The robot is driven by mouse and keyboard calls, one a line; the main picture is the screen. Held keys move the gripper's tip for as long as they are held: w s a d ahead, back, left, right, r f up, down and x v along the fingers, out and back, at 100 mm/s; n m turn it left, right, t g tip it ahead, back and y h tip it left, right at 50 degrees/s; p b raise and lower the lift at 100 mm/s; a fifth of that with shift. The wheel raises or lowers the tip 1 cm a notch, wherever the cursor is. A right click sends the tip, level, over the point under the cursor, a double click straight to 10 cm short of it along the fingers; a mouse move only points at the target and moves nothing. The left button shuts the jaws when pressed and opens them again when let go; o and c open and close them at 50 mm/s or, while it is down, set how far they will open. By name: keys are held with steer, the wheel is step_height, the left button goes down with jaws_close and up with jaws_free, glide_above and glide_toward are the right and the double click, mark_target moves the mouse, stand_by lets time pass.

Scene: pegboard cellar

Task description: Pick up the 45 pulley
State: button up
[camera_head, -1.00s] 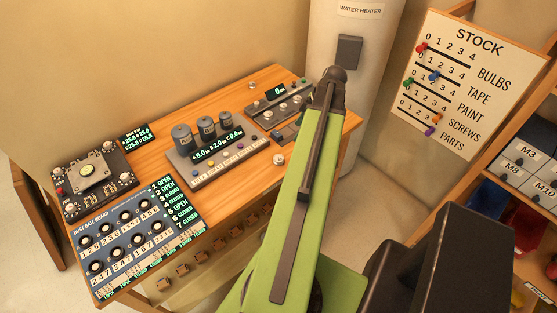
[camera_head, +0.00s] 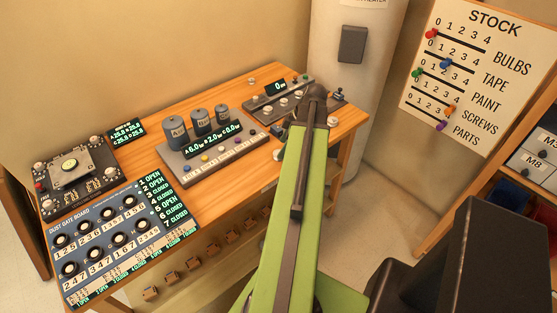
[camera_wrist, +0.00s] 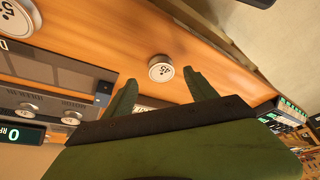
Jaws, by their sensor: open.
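In the wrist view, a small white disc-shaped pulley (camera_wrist: 161,68) lies on the wooden bench, just beyond the gap between my fingertips. Its dark marking looks like it includes a 5, but I cannot read it surely. A second white disc (camera_wrist: 20,18) is cut off at the upper left, its marking also showing a 5. My gripper (camera_wrist: 161,88) is open and empty, its two green fingers apart and pointing toward the first disc. In the head view my arm's dark end hides the fingers; a pale disc (camera_head: 333,121) shows to its right.
A console (camera_head: 290,95) with a display and knobs stands close by; it fills the wrist view's left side (camera_wrist: 50,80). Another panel (camera_head: 212,148) bears several grey cylinders. The dust gate board (camera_head: 120,235) is at the front left. The water heater (camera_head: 352,85) stands behind the bench.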

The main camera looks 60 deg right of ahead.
steer(key=b+x, duration=0.2)
steer(key=x, duration=0.1)
steer(key=shift+a+f, duration=0.15)
steer(key=shift+f, duration=0.15)
steer(key=shift+r, duration=0.15)
steer(key=shift+c, duration=0.4)
jaws_close()
